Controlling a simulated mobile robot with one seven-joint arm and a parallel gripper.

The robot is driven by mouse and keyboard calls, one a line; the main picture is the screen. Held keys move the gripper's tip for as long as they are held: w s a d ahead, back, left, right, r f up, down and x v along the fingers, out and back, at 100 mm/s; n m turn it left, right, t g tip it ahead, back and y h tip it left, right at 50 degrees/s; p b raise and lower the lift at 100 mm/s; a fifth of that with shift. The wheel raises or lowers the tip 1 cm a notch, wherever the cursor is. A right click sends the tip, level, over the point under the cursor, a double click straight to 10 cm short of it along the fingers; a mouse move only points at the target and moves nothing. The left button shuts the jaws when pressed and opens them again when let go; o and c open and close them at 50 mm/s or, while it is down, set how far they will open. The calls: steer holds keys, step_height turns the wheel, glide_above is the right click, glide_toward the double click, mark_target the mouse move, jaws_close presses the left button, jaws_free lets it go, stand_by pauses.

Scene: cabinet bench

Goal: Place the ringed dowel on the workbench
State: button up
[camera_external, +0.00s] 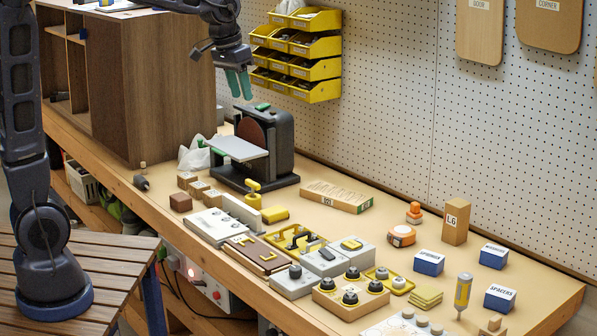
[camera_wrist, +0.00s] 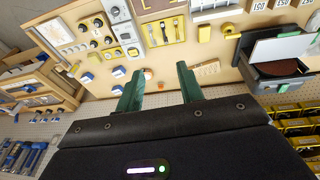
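My gripper (camera_external: 238,83) hangs in the air above the disc sander (camera_external: 262,150), its two green fingers pointing down. In the wrist view my gripper (camera_wrist: 158,88) has its fingers well apart with nothing between them. The workbench (camera_external: 550,272) has a light tan top crowded with items; it also shows in the wrist view (camera_wrist: 205,48). I cannot pick out the ringed dowel with certainty. A small dark piece (camera_external: 141,183) lies at the bench's front edge, and a dark piece (camera_external: 60,96) lies inside the cabinet (camera_external: 165,85); both are too small to identify.
Yellow bins (camera_external: 315,92) hang on the pegboard (camera_external: 385,90) beside my gripper. Small wooden blocks, knobs and trays fill the bench's front. Blue boxes (camera_external: 429,263) and a tall L6 block (camera_external: 456,222) stand at right. Bare bench shows at the right end.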

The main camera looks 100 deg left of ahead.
steer(key=s+d+r+m+t, duration=0.1)
steer(key=s+d+m, duration=0.1)
steer(key=d, duration=0.8)
steer(key=s+d+m, duration=0.2)
steer(key=d, duration=0.9)
steer(key=s+d+f+m, duration=0.2)
steer(key=s+d, duration=0.4)
steer(key=d, duration=0.1)
steer(key=s+d+f+m+t+h, duration=0.1)
steer(key=s+d+f+m, duration=0.1)
steer(key=s+d, duration=0.4)
steer(key=shift+s+d+f+m, duration=0.2)
steer(key=shift+d+f+m, duration=0.15)
steer(key=shift+d+m, duration=0.25)
